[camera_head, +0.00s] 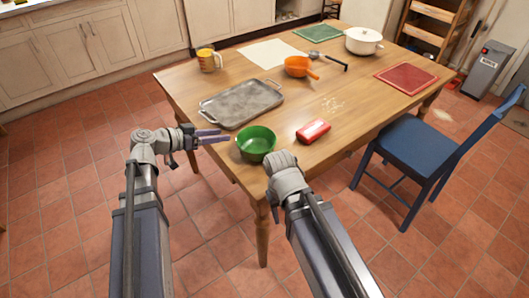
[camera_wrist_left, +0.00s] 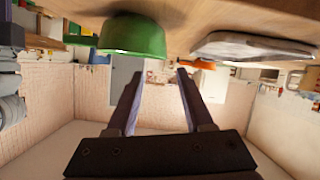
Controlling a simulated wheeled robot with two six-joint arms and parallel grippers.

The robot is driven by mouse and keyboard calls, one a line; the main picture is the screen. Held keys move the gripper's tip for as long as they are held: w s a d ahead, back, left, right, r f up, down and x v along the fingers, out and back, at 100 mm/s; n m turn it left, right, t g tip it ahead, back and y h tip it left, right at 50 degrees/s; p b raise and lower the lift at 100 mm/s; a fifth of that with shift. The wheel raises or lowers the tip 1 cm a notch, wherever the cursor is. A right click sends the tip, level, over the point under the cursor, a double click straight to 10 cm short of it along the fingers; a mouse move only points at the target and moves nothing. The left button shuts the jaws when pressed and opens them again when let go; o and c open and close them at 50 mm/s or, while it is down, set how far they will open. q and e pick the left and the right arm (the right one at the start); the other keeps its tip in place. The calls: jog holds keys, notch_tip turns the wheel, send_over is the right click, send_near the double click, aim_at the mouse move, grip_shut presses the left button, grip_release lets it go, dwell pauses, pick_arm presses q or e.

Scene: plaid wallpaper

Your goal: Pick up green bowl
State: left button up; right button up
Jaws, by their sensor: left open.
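The green bowl (camera_head: 256,142) stands upright on the wooden table near its front edge, and its inside looks empty. My left gripper (camera_head: 222,137) is open and empty, just left of the bowl, with its fingers pointing towards it. In the left wrist view, which looks upside down, the bowl (camera_wrist_left: 133,36) hangs at the top, left of the two spread fingers (camera_wrist_left: 158,78). The bowl is not between the fingers. My right arm's wrist is just in front of the bowl's right side, and its gripper fingers are hidden.
A metal tray (camera_head: 240,103) lies behind the bowl and a red box (camera_head: 313,131) to its right. A blue chair (camera_head: 415,152) is at the right.

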aim_at(240, 134)
pick_arm(q)
jog(key=b+x, duration=0.2)
jog(key=x, duration=0.4)
jog(key=shift+w+d+f+b, duration=0.15)
jog(key=shift+w+d+b, duration=0.1)
jog(key=shift+d+b, duration=0.1)
jog(key=shift+w+d+f, duration=0.15)
jog(key=shift+f, duration=0.1)
jog(key=b+x, duration=0.1)
jog(key=x, duration=0.1)
jog(key=b+x, duration=0.1)
jog(key=x, duration=0.1)
jog(key=shift+w+f, duration=0.2)
jog(key=shift+f, duration=0.1)
jog(key=shift+w, duration=0.1)
grip_shut()
dwell(0.7)
